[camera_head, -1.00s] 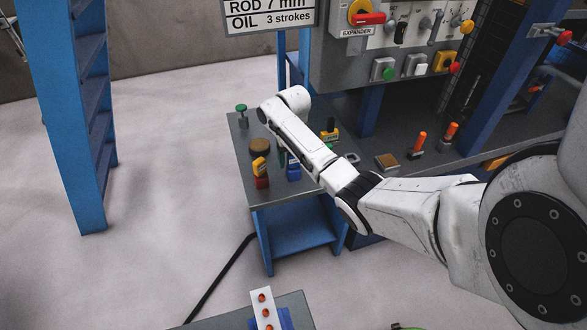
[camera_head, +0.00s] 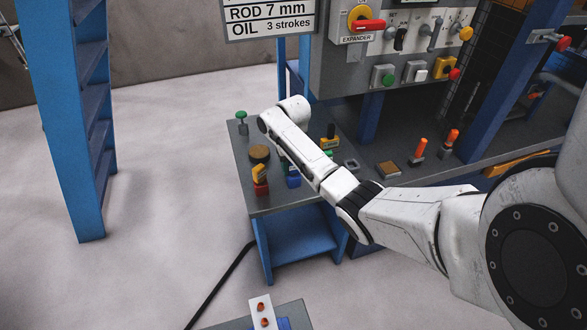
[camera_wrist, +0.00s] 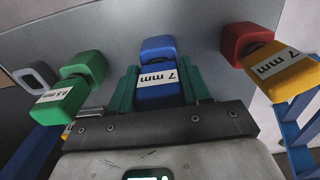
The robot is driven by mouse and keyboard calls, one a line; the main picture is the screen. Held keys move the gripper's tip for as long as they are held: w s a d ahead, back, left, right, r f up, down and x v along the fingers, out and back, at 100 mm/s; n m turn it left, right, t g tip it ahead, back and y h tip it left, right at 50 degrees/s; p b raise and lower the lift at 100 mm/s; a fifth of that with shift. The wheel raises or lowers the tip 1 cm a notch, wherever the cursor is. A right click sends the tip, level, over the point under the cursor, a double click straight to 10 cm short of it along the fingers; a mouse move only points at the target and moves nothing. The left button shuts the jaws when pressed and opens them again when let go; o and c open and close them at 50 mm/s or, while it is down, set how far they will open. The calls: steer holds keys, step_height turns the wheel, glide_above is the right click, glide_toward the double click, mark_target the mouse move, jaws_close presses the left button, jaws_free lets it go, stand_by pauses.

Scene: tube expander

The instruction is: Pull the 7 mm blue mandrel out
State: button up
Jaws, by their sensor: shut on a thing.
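The blue mandrel (camera_wrist: 158,50) has a white 7 mm label and sits between the two green fingers of my gripper (camera_wrist: 158,92) in the wrist view. The fingers are shut on its labelled block. In the head view the blue mandrel (camera_head: 293,181) shows low beside my forearm, at the table's front edge. My arm hides most of the gripper there. I cannot tell how far its lower part sits in a holder. A red and yellow mandrel (camera_wrist: 275,62), also labelled 7 mm, is to its right in the wrist view. A green mandrel (camera_wrist: 68,88) labelled 9.5 mm is to its left.
The grey table (camera_head: 285,203) also bears a brown round pad (camera_head: 259,152) and a green knob (camera_head: 241,115). The red and yellow mandrel stands close by at the left (camera_head: 261,187). The expander panel (camera_head: 400,55) is behind. A blue ladder-like frame (camera_head: 75,120) stands far left.

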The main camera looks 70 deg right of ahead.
jaws_close()
steer(key=shift+r+p, duration=0.65)
steer(key=shift+p, duration=0.2)
stand_by(0.5)
steer(key=shift+r+p, duration=5.2)
